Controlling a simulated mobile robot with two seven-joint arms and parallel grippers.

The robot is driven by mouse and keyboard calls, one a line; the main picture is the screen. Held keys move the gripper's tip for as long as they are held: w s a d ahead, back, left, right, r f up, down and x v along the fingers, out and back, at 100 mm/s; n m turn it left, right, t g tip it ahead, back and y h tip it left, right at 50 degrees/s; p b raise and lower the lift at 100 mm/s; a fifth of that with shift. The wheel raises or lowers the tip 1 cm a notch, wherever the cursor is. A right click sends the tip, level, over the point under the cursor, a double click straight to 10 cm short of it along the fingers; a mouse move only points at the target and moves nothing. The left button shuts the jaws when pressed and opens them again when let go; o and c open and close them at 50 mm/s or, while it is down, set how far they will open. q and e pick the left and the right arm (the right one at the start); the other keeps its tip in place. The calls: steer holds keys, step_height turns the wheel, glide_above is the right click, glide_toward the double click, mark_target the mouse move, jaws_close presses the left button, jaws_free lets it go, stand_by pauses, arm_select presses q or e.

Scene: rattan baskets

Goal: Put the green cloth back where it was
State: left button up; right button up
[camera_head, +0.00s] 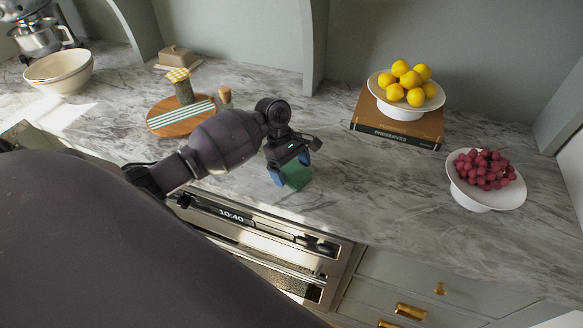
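The green cloth (297,177) is a small folded piece near the front edge of the marble counter, above the oven. My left gripper (290,168) reaches in from the left and points down at it. Its blue fingertips sit on either side of the cloth and appear closed on it. The gripper hides part of the cloth, and I cannot tell whether the cloth touches the counter. My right gripper is out of view.
A round wooden board (180,122) with a striped cloth and a jar is at left. A book (398,125) carries a stand of lemons (405,84). A stand of red grapes (487,180) is at right. The oven (262,232) is below. The middle counter is clear.

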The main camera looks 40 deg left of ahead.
arm_select(q)
steer(key=v, duration=1.2)
stand_by(0.6)
